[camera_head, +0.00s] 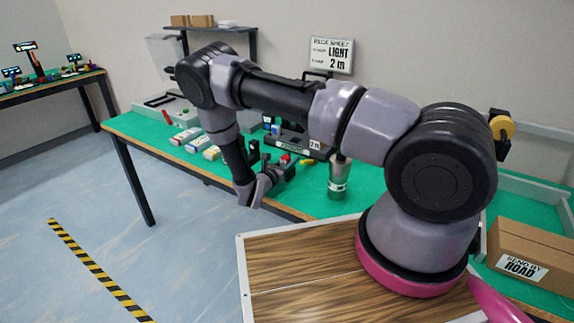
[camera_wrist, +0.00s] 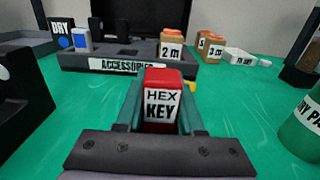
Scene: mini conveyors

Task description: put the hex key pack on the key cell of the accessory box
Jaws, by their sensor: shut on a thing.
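The hex key pack (camera_wrist: 160,98) is a red block with a white label reading HEX KEY. It stands upright between the fingers of my gripper (camera_wrist: 160,112), which is shut on it. In the head view the red pack (camera_head: 285,159) shows at my gripper (camera_head: 275,168), over the green bench. The accessory box (camera_wrist: 150,69) is dark grey with an ACCESSORIES label and lies beyond the pack, apart from it. I cannot make out the key cell; the held pack covers part of the box front.
A green cylinder (camera_wrist: 304,128) stands close on the right, also seen in the head view (camera_head: 338,177). A dark object (camera_wrist: 22,95) is at left. Small white packs (camera_head: 187,136) line the bench.

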